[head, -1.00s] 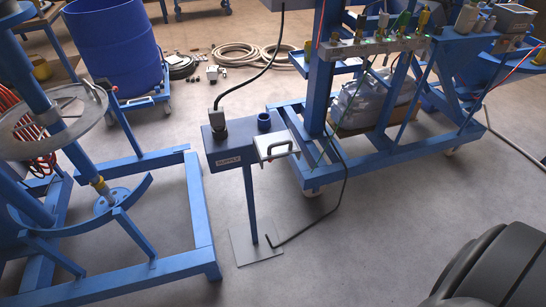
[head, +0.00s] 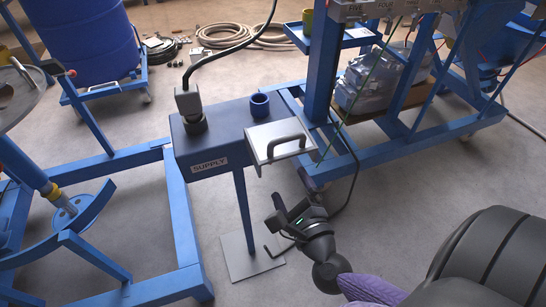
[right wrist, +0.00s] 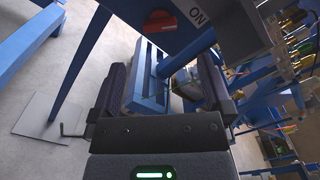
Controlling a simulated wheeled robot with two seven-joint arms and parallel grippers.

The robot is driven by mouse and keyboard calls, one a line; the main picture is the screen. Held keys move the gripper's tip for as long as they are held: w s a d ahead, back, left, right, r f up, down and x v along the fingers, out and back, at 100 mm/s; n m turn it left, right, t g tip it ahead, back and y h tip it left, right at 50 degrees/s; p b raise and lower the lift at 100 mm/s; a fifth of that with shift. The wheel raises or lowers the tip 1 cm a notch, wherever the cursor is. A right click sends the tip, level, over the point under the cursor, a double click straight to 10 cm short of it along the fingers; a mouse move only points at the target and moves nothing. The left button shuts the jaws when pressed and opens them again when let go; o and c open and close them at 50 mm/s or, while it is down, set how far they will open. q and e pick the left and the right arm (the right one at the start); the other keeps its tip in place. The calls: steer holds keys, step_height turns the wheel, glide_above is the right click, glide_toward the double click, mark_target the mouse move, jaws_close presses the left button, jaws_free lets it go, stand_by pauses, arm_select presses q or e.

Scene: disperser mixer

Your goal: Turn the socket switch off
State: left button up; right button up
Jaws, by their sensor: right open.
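The blue supply box (head: 222,158) stands on a thin post in the middle of the head view, with a "SUPPLY" label on its front. A grey plate with a dark handle (head: 280,140) is on its right side. In the right wrist view, a red switch knob (right wrist: 160,22) shows at the top, beside a white "ON" label (right wrist: 198,15). The knob is not visible in the head view. My right gripper (head: 287,200) is open and empty, below and right of the box, apart from it. Its two fingers (right wrist: 163,80) also show in the right wrist view, below the knob.
A grey plug (head: 188,101) with a black cable sits on the box, next to a blue round socket (head: 259,105). A blue frame (head: 180,225) stands left, and a blue rack (head: 400,140) stands behind right. Grey floor lies around the post's base plate (head: 247,256).

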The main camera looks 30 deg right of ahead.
arm_select(q)
steer(key=shift+s+f+b, duration=0.15)
steer(key=shift+s+b, duration=0.15)
steer(key=shift+s, duration=0.6)
arm_select(e)
steer(key=x, duration=0.7)
steer(key=shift+w, duration=0.35)
steer(key=c, duration=1.3)
arm_select(q)
steer(key=w+d+r+t+p, duration=0.1)
steer(key=w+r+p, duration=0.2)
steer(key=r+p, duration=0.4)
steer(key=shift+w+d+p, duration=0.25)
steer(key=shift+d+p, duration=0.05)
arm_select(e)
steer(key=shift+n, duration=8)
arm_select(q)
steer(key=shift+s+d+r, duration=0.1)
steer(key=shift+s+r, duration=0.05)
steer(key=shift+s, duration=0.05)
